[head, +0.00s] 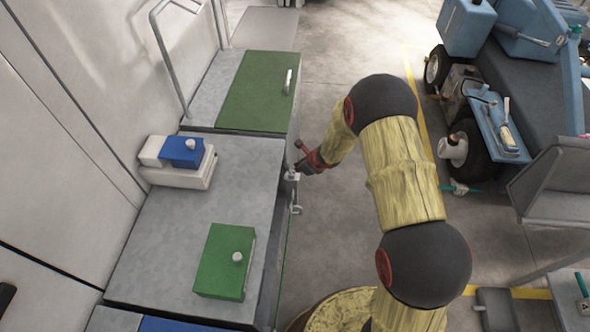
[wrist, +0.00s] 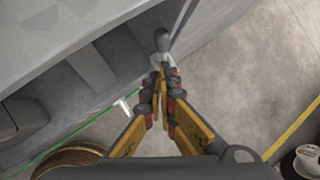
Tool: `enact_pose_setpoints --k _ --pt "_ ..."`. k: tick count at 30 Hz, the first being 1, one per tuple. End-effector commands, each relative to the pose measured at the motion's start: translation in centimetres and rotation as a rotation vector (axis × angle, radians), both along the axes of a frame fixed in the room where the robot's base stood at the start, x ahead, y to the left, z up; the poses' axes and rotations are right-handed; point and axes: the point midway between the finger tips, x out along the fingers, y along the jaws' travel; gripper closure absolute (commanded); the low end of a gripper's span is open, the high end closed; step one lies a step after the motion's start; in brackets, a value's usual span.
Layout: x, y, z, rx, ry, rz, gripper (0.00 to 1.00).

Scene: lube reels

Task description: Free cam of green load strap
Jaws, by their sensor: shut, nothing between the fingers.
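My gripper (wrist: 160,78) is shut and empty, its fingertips together beside the bench's side face. It also shows in the head view (head: 303,165), by the bench's right edge. A grey lever with a rounded knob (wrist: 162,40) stands just beyond the fingertips in the wrist view; whether they touch it I cannot tell. A thin green strap-like line (wrist: 62,147) runs along the bench side at lower left. A small pale metal fitting (wrist: 123,106) sits left of the fingers; a pale fitting with a ring (head: 296,209) shows in the head view. Which part is the cam is unclear.
The grey bench top (head: 190,225) carries a green box with a knob (head: 222,262) and a blue-and-white unit (head: 182,155). A green-topped cabinet (head: 258,90) stands behind. Blue wheeled equipment (head: 500,130) is at right. Concrete floor (head: 330,60) is open between.

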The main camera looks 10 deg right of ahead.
Motion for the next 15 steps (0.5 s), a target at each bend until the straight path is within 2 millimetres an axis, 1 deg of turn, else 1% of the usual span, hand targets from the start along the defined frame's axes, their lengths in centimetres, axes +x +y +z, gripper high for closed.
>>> enact_pose_setpoints --k 1,6,10,15 --pt "-0.6 -0.2 1.1 -0.001 0.002 0.000 1.00" --pt "-2.1 -0.5 3.9 -0.001 0.003 0.000 1.00" --pt "-2.8 -0.6 5.2 0.000 0.004 0.000 1.00" --pt "-3.3 -0.7 6.0 0.000 0.005 0.000 1.00"
